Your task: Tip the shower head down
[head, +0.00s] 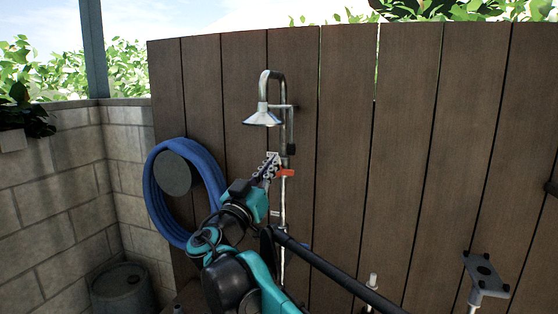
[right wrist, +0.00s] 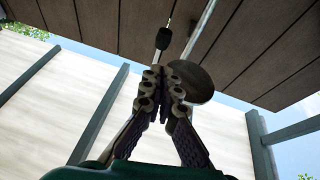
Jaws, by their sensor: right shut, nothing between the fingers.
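The shower head (head: 262,118) is a silver cone hanging from the curved top of a metal pipe (head: 289,128) on the wooden wall. Its face points mostly downward. My right gripper (head: 272,160) is shut and empty, a short way below the shower head, close in front of the pipe. In the right wrist view, the shut fingers (right wrist: 166,76) point up, and the round underside of the shower head (right wrist: 195,82) shows behind them, partly hidden. I cannot tell whether they touch it. My left gripper is not in view.
An orange-red handle (head: 285,173) is on the pipe beside my right gripper. A coiled blue hose (head: 152,205) hangs at the left. A dark barrel (head: 124,288) stands below it by the block wall (head: 45,185). A metal post with a flat plate (head: 484,272) stands at the lower right.

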